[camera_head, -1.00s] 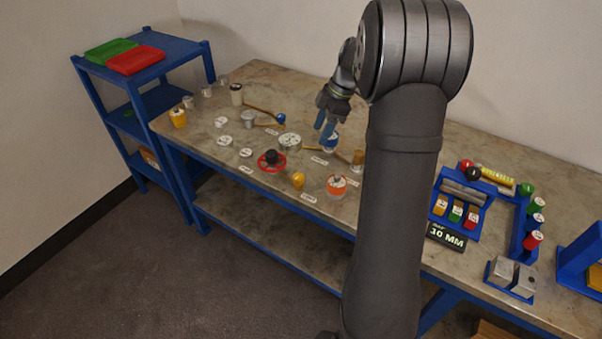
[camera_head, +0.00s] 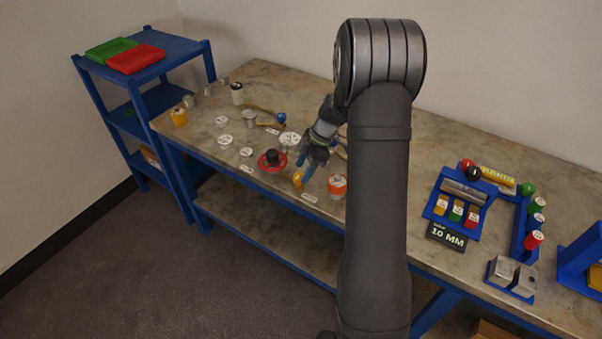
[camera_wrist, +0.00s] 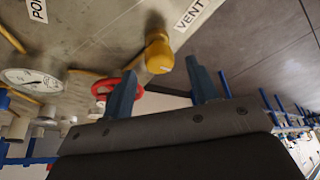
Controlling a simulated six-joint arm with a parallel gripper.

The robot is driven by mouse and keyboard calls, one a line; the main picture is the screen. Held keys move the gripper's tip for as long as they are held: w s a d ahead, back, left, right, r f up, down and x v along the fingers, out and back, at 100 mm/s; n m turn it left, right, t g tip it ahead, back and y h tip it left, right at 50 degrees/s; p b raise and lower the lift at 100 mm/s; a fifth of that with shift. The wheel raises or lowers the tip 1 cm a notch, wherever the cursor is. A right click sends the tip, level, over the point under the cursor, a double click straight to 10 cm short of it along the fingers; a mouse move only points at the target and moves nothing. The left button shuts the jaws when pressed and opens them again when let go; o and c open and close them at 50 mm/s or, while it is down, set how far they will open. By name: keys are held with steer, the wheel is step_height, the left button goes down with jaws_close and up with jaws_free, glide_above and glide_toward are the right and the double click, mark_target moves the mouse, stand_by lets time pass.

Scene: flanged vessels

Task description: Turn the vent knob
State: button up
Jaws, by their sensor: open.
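The vent knob is a yellow rounded knob (camera_head: 297,178) near the table's front edge. In the wrist view the yellow knob (camera_wrist: 158,55) stands beside a white label reading VENT (camera_wrist: 190,12). My gripper (camera_head: 305,170) is just behind and right of the knob in the head view and partly covers it. In the wrist view my gripper (camera_wrist: 161,70) has its two blue fingers apart, with nothing between them. The knob lies a little beyond the fingertips, roughly centred on the gap. I cannot tell whether any finger touches it.
A red handwheel with a black hub (camera_head: 272,159) is close on the left. An orange-and-white vessel (camera_head: 337,186) is close on the right. A round white gauge (camera_head: 289,140) sits behind. Fixtures with coloured pieces (camera_head: 457,208) stand farther right.

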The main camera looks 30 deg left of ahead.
mark_target(299, 180)
steer(key=shift+x, duration=1.3)
steer(key=c, duration=1)
